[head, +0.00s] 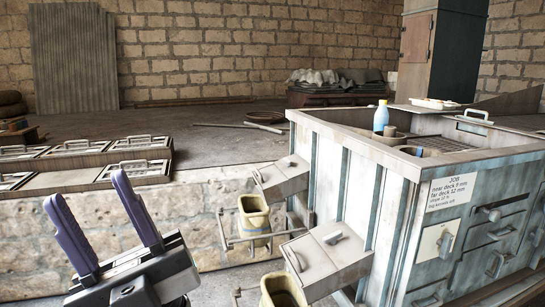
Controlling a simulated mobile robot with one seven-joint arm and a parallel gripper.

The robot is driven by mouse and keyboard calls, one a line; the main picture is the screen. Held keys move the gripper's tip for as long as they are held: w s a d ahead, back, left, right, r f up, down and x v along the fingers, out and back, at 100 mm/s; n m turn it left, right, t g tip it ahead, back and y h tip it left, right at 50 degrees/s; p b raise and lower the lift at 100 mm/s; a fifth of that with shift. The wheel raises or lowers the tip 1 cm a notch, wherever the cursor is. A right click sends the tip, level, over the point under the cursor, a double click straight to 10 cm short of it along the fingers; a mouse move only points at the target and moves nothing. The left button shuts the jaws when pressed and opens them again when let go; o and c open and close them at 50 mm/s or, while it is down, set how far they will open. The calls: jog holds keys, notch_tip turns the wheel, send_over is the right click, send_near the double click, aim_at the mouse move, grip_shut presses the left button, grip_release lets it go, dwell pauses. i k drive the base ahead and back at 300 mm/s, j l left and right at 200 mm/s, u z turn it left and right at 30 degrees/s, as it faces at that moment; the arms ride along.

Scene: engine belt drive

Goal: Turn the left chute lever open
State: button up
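A grey machine cabinet (340,170) stands at the right, with two sloping metal chutes on its left face. The farther chute (280,180) is further left in the picture, and its lever is too small to make out clearly. The nearer chute (320,270) has a short grey lever (337,238) on its top face; I cannot tell whether it is open or shut. My gripper (86,188) is at the lower left, with its two purple fingers pointing up, spread apart and empty. It is well left of both chutes and touches neither.
A yellowish bucket (254,222) hangs on a rail by the farther chute, and another (283,292) is by the nearer one. More handles are on the cabinet front, beside a label (450,192). A low stone wall (190,205) with lidded panels runs behind my gripper.

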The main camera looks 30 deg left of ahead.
aim_at(288, 162)
jog(key=j, duration=0.55)
jog(key=i+j+u, duration=0.15)
jog(key=j, duration=0.35)
jog(key=i+j, duration=0.1)
jog(key=j, duration=0.45)
jog(key=i+j+u, duration=0.15)
jog(key=j, duration=0.35)
jog(key=i+j+u, duration=0.2)
jog(key=i+j, duration=0.5)
jog(key=j, duration=0.15)
jog(key=i+u, duration=0.1)
jog(key=i, duration=0.7)
